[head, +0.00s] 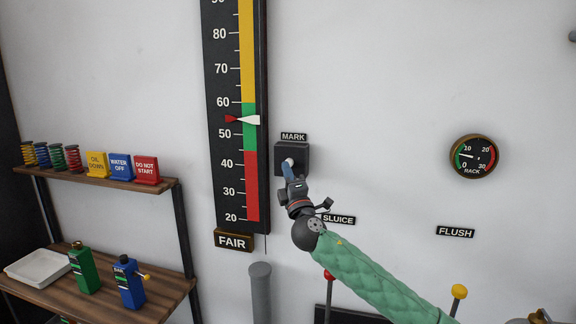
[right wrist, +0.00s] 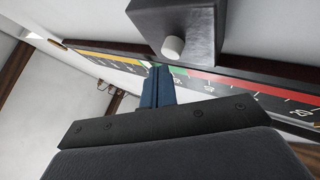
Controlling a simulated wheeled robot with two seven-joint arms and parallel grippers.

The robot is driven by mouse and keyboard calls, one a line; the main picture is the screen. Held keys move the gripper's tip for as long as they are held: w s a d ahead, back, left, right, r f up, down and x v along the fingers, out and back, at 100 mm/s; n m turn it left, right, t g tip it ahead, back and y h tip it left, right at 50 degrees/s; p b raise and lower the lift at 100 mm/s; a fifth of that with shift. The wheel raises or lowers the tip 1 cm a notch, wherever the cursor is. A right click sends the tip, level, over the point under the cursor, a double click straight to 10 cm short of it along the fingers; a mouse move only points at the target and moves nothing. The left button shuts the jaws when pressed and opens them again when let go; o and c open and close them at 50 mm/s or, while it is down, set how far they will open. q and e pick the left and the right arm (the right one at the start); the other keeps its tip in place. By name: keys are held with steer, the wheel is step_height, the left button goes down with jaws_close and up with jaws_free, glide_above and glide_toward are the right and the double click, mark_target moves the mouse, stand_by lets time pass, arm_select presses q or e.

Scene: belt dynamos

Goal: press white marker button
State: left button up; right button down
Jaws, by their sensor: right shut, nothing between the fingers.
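The white marker button (right wrist: 173,46) sticks out of a dark box (head: 303,155) on the wall under the MARK label (head: 293,136). My right gripper (head: 288,170) is in front of this box, its blue fingers shut and empty, pointing at the button. In the right wrist view the shut fingertips (right wrist: 160,72) appear just beside and below the button; I cannot tell whether they touch it. In the head view the fingers hide part of the button. My left gripper is not in view.
A tall gauge (head: 228,190) stands left of the box, its red and white pointers near 55. A SLUICE label (head: 338,219) and a RACK dial (head: 474,156) are to the right. Shelves (head: 100,180) with springs, signs and bottles stand at left. Levers rise below.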

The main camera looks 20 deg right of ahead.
steer(key=shift+s, duration=0.1)
steer(key=s+a, duration=0.1)
steer(key=s, duration=0.1)
steer(key=s+a, duration=0.1)
steer(key=s, duration=0.1)
steer(key=shift+a+p, duration=0.3)
stand_by(0.6)
